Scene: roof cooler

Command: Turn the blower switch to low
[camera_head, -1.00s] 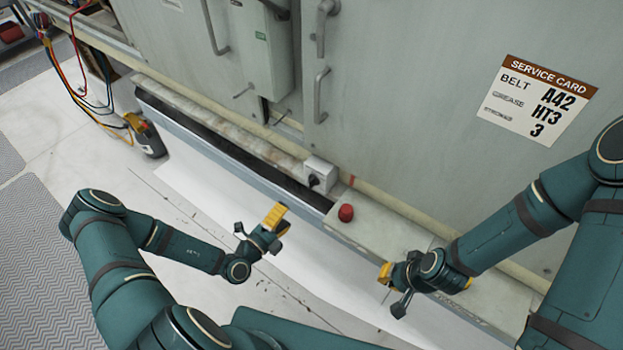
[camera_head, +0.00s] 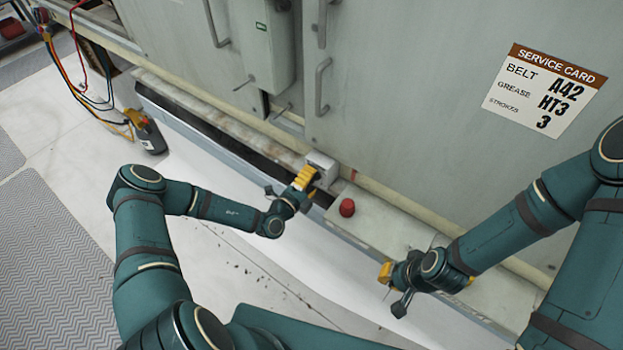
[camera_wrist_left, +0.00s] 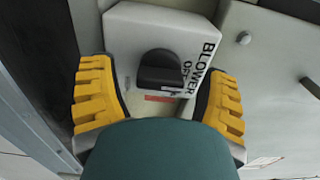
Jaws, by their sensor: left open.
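The blower switch is a white box (camera_head: 324,162) low on the cabinet's front ledge; in the head view my left gripper partly covers it. In the left wrist view the box (camera_wrist_left: 150,30) carries a black knob (camera_wrist_left: 160,70) and the words BLOWER and OFF along its right side. My left gripper (camera_head: 305,178) is at the box, open, with one yellow finger to each side of the knob in the wrist view. I cannot tell whether the fingers touch it. My right gripper (camera_head: 386,272) hangs over the ledge further right, its jaws too small to read.
A red button (camera_head: 347,207) sits on the ledge just right of the switch box. Cabinet doors with handles (camera_head: 321,85) rise behind. A service card (camera_head: 543,90) is on the right door.

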